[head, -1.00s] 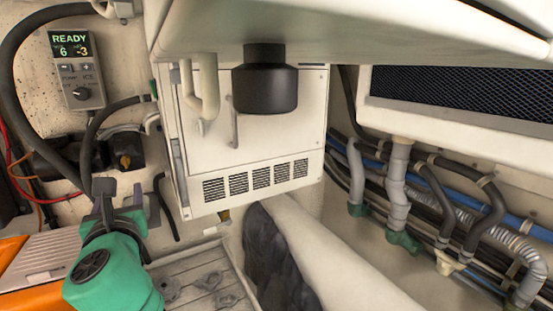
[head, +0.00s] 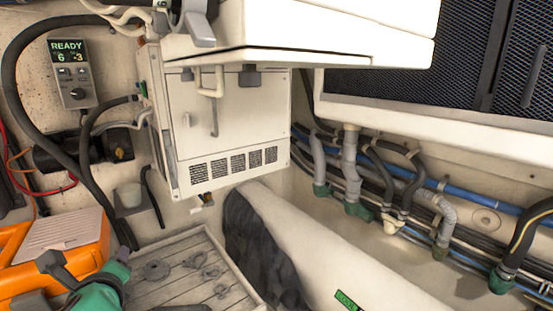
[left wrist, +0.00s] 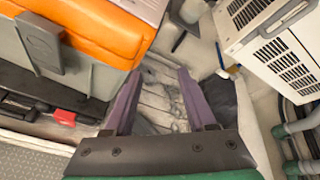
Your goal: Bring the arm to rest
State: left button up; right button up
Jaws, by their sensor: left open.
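My left gripper (head: 88,262) is at the lower left of the head view, at the front right corner of the orange and grey case. Its green wrist is partly cut off by the bottom edge. In the left wrist view my left gripper (left wrist: 155,75) shows two purple-grey fingers spread apart, with nothing between them. Beyond the fingers is the slatted grey floor panel (left wrist: 160,85). My right gripper is not in view.
The orange case (head: 90,250) lies close beside my left gripper. A white cabinet (head: 235,125) hangs at the back, with a white overhanging panel (head: 350,30) above. Hoses and cables (head: 400,190) run along the right. The slatted panel (head: 180,270) has several dark round fittings.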

pick_arm(q)
jog(key=s+d+f+n+g+h, duration=0.25)
jog(key=s+f+n, duration=0.3)
jog(key=f, duration=0.35)
jog(key=s+d+f+n+g+h, duration=0.25)
jog(key=s+f+n, duration=0.25)
jog(key=f+n, duration=0.25)
jog(key=s+d+f+n+g+h, duration=0.2)
jog(key=s+d+f+n+g, duration=0.25)
jog(key=f, duration=0.45)
jog(key=s+f+n+b, duration=0.1)
jog(key=s+f+b, duration=0.1)
jog(key=f, duration=1.3)
jog(key=s+f+n+b, duration=0.2)
jog(key=f, duration=1.2)
jog(key=s+a+f+b, duration=0.2)
jog(key=s+a+f, duration=0.1)
jog(key=s+f, duration=1.3)
jog(key=shift+a+g, duration=0.2)
jog(key=shift+g, duration=0.25)
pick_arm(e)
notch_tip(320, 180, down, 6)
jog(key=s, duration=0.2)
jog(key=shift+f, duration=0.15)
pick_arm(q)
jog(key=shift+o, duration=0.3)
jog(key=shift+s+m, duration=0.1)
jog(key=shift+m, duration=0.15)
